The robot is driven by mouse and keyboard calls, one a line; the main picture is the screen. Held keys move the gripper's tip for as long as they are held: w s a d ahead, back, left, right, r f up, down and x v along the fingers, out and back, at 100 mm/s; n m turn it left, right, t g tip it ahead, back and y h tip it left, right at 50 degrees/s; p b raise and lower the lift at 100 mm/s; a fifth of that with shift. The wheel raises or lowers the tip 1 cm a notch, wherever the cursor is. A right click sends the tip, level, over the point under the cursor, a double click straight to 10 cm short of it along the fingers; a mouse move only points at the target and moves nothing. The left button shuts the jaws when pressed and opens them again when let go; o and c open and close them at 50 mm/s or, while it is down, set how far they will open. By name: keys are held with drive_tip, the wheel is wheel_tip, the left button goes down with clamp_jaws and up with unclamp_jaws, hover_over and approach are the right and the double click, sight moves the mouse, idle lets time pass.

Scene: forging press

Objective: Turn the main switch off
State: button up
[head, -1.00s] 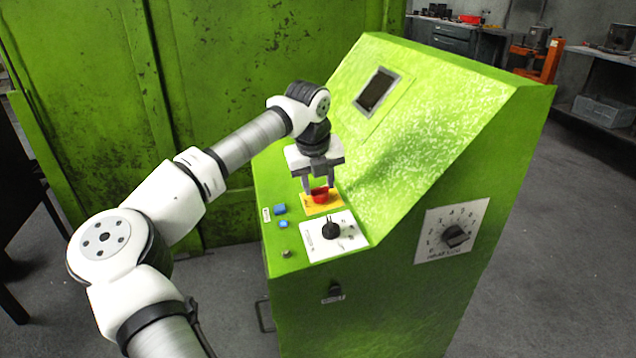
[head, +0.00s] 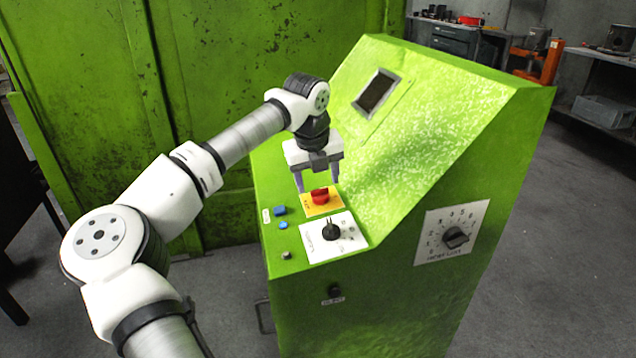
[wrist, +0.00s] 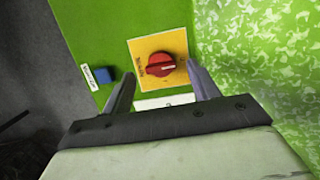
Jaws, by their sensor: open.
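A red rotary knob (head: 320,195) on a yellow plate (head: 309,211) sits on the flat top of the green console; it appears to be the main switch. In the wrist view the knob (wrist: 160,64) has a raised grip bar running roughly left to right, with a white mark at its right end. Lettering runs up the plate's left side, too small to read surely. My gripper (head: 317,187) is open and empty, pointing down just above the knob. Its fingers lie to either side of the knob in the picture, with clear gaps; I see no contact.
The console's sloping face with a screen (head: 376,92) rises close behind. A numbered dial (head: 455,237) is on the console's right side.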

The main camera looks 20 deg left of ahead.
drive_tip(key=v, duration=1.2)
drive_tip(key=shift+p, duration=0.3)
